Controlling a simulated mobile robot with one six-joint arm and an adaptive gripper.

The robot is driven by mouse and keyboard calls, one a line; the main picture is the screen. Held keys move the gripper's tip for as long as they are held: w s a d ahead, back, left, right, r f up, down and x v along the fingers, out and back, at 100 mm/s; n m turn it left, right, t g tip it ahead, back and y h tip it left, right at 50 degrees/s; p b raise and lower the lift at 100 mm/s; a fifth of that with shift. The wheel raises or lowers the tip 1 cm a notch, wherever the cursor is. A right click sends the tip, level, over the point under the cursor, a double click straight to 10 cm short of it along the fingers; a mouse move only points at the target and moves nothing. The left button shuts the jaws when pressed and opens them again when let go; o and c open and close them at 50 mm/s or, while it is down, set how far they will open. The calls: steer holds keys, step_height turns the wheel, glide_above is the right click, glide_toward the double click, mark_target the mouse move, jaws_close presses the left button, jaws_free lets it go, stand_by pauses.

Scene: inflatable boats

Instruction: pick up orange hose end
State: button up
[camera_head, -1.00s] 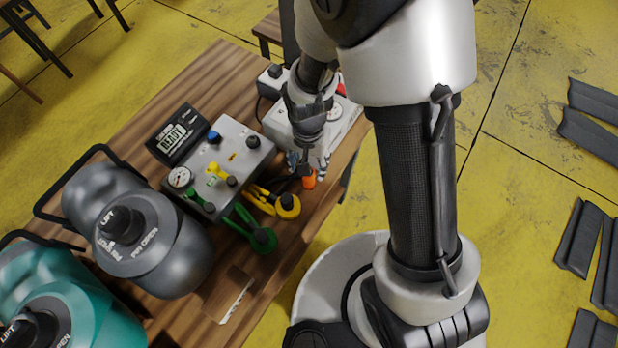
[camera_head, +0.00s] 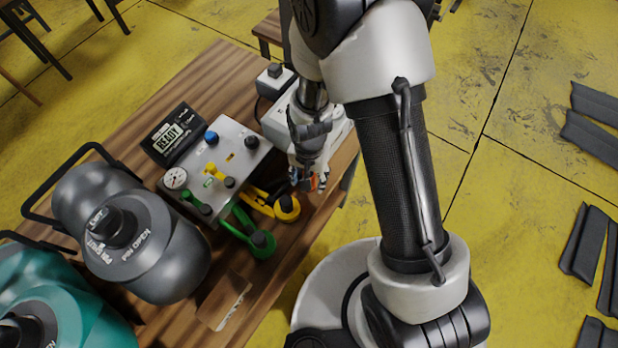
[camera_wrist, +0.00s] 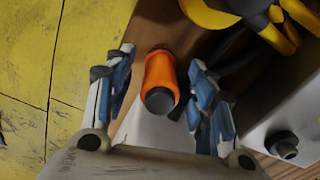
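The orange hose end (camera_wrist: 160,72) is a short orange cylinder with a dark tip. In the wrist view it lies between the two blue-padded fingers of my gripper (camera_wrist: 160,88), with a visible gap on both sides. The fingers are open. In the head view my gripper (camera_head: 308,178) is low at the table's right edge, and only a small patch of the orange hose end (camera_head: 314,183) shows, the rest hidden by the fingers.
A grey control box (camera_head: 228,165) stands left of my gripper. A yellow hose end (camera_head: 287,208) and a green hose end (camera_head: 262,244) lie close by on the wooden table (camera_head: 205,85). A grey cylinder (camera_head: 150,255) stands further left. A white box (camera_head: 277,118) is behind the gripper.

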steer(key=c, duration=1.1)
